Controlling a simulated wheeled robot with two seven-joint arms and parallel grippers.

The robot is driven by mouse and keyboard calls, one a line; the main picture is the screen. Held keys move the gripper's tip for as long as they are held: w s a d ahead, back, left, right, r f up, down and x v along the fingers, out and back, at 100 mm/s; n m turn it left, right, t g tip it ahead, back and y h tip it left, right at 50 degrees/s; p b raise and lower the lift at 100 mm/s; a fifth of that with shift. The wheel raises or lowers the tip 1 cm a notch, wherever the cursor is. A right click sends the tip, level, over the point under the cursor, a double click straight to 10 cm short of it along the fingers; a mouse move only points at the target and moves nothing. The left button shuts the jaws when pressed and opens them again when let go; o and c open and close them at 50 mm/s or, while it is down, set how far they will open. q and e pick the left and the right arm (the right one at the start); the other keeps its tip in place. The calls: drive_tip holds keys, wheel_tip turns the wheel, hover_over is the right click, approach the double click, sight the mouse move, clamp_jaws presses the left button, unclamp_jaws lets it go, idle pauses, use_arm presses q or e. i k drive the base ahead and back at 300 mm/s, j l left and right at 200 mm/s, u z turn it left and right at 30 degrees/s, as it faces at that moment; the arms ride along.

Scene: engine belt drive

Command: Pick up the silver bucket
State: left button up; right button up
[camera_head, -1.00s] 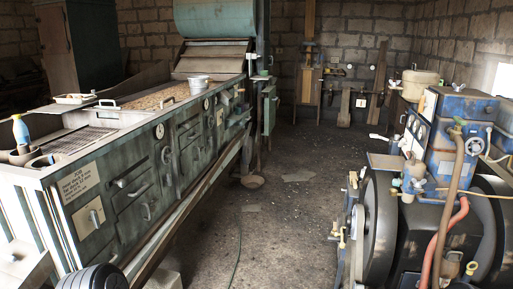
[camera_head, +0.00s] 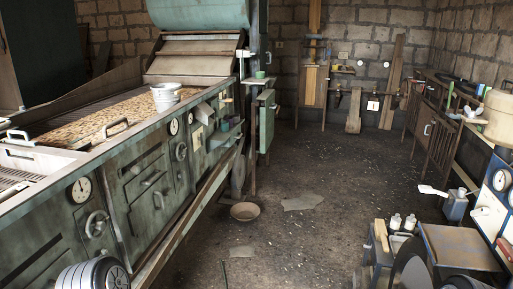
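The silver bucket (camera_head: 166,96) is a small, light grey pail. It stands upright on the top of the long green machine (camera_head: 146,185) at the left, near the edge facing the aisle. Its inside is not clear from here. Neither of my grippers shows in this view.
A shallow bowl (camera_head: 245,211) lies on the floor beside the machine. The aisle floor (camera_head: 290,240) is mostly clear. Blue and black machinery with small bottles (camera_head: 410,222) stands at the lower right.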

sight(162, 102)
drive_tip(key=i, duration=3.3)
drive_tip(key=u, duration=0.25)
